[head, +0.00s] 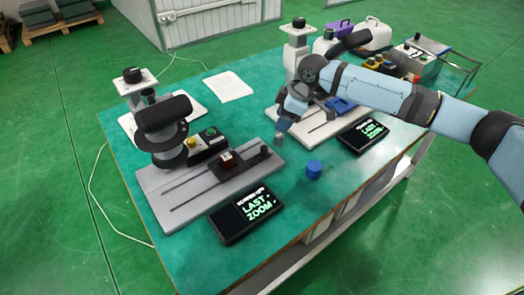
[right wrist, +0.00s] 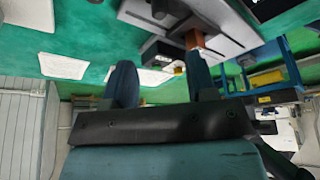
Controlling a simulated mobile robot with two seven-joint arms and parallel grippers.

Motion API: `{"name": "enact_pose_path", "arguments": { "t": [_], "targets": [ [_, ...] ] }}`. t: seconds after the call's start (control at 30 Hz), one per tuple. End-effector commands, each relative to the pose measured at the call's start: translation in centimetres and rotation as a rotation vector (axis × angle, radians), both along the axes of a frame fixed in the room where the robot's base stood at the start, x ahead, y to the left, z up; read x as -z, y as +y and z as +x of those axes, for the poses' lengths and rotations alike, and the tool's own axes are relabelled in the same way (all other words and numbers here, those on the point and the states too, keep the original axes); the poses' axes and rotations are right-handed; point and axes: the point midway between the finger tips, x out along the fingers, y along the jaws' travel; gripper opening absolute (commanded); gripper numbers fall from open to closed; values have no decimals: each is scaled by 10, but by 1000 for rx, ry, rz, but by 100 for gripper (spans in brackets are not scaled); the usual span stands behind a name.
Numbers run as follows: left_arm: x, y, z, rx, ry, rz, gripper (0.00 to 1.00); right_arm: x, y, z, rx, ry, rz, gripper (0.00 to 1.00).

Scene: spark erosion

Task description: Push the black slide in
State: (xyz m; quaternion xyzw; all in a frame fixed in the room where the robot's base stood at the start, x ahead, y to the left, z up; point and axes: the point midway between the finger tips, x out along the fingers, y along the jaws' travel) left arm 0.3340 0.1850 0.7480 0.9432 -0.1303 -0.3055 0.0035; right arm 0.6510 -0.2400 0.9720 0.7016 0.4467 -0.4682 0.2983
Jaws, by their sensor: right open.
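The black slide (head: 238,163) lies on the grey slotted base plate (head: 165,208) of the nearer station, with a small red-and-white block (head: 227,158) on it. My right gripper (head: 287,110) hangs over the table, behind and to the right of that slide and apart from it. In the right wrist view its two dark fingers (right wrist: 161,82) stand apart with nothing held between them. An orange-brown piece (right wrist: 195,40) shows just beyond one finger there. My left gripper is in neither view.
A blue cylinder (head: 314,168) and a small grey cylinder (head: 279,139) are right of the slide. Black display boxes (head: 247,214) (head: 363,134) lie along the front edge. A second station (head: 309,128) stands partly behind my right arm. White paper (head: 228,86) lies on clear green tabletop.

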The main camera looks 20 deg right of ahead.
Motion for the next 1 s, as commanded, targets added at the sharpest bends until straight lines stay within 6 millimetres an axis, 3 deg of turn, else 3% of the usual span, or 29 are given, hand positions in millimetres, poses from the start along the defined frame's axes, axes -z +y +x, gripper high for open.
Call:
{"name": "enact_pose_path", "arguments": {
  "t": [0.17, 0.7, 1.0],
  "targets": [
    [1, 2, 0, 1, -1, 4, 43, 14, 4, 3, 0, 5, -2, 52],
    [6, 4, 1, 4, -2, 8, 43, 110, 41, 20, 1, 1, -2, 52],
    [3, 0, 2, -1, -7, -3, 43, 126, 47, 23, 1, 0, -1, 52]
  ]
}}
